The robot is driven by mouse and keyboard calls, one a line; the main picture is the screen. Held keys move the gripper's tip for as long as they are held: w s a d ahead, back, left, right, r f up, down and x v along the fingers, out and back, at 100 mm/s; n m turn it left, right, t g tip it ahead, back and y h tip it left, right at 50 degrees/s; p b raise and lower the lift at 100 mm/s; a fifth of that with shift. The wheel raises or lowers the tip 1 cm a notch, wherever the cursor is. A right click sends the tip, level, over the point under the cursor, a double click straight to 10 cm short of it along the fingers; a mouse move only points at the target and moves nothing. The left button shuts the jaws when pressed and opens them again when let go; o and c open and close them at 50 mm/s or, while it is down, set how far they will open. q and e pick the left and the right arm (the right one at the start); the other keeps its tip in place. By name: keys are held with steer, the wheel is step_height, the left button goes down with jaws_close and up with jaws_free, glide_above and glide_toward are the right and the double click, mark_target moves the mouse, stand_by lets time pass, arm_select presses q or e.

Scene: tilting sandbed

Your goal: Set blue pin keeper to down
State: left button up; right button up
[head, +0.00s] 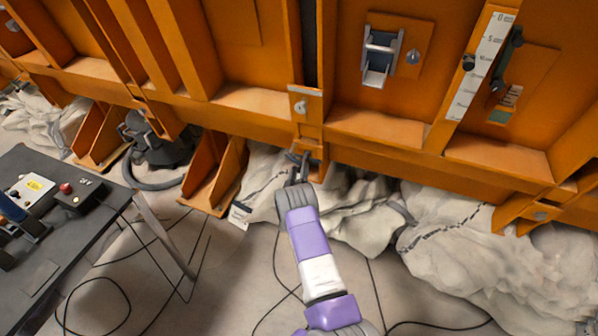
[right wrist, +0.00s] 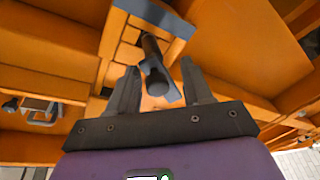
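My right gripper (head: 298,168) reaches up to a small orange bracket under the lower beam of the orange frame (head: 240,112). In the right wrist view its two dark fingers (right wrist: 158,68) stand apart. Between them is a dark grey pin-like rod (right wrist: 152,50) with a blue-grey flat piece (right wrist: 160,85) at its near end, likely the pin keeper. The flat piece slants, and gaps show between it and the fingers. I cannot tell whether it counts as up or down. In the head view my gripper hides it. My left gripper is not in view.
A dark table (head: 90,215) with a control box (head: 82,194) stands at the left. Orange feet (head: 208,180) and crumpled pale sheeting (head: 440,235) lie along the frame's base. Cables (head: 150,250) run over the floor. A latch (head: 380,55) and a scale strip (head: 478,65) are higher up.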

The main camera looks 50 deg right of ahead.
steer(key=p+v, duration=0.2)
steer(key=v, duration=0.5)
steer(key=shift+a, duration=0.2)
steer(key=shift+s+f, duration=0.15)
steer(key=shift+s, duration=0.1)
